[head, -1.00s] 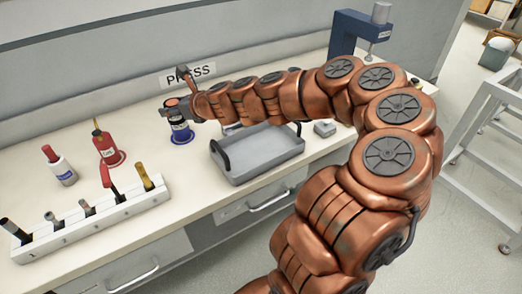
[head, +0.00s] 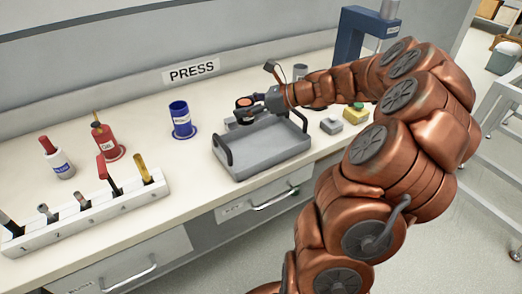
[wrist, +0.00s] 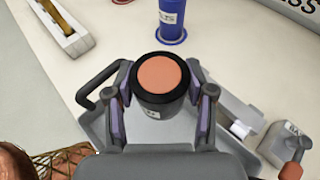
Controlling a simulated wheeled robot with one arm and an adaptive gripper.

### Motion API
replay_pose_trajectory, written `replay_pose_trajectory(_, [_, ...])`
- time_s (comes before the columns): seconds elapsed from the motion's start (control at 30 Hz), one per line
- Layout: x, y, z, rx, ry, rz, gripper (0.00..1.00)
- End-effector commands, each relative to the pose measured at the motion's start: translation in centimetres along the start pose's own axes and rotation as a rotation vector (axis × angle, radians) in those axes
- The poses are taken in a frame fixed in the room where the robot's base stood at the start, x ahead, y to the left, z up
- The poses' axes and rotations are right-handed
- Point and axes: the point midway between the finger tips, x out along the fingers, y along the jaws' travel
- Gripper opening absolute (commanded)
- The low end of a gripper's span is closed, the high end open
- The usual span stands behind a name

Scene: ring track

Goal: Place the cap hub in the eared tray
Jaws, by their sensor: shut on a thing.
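The cap hub (head: 244,103) is a short dark cylinder with an orange top. It also shows in the wrist view (wrist: 162,78), upright between the fingers. My gripper (head: 250,105) is shut on it, with one finger on each side in the wrist view (wrist: 163,92). The eared tray (head: 268,158) is a grey, shallow tray with black loop handles at its two ends. My gripper holds the hub above the tray's far left part, and the tray shows beneath it in the wrist view (wrist: 98,128). The exact height is hard to tell.
A blue flanged cup (head: 181,120) stands left of the tray, and a red one (head: 107,143) farther left. Small button boxes (head: 332,124) sit right of the tray.

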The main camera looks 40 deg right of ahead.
Motion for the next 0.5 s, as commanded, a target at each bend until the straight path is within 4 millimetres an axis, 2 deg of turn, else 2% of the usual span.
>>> replay_pose_trajectory(0.13, [-0.1, 0.0, -0.9, 0.0, -0.001, 0.008, 0.04])
replay_pose_trajectory(0.4, [1.6, 0.0, -4.7, -0.001, -0.002, 0.009, 0.04])
replay_pose_trajectory(0.5, [1.9, -0.1, -5.5, -0.003, -0.001, 0.007, 0.04])
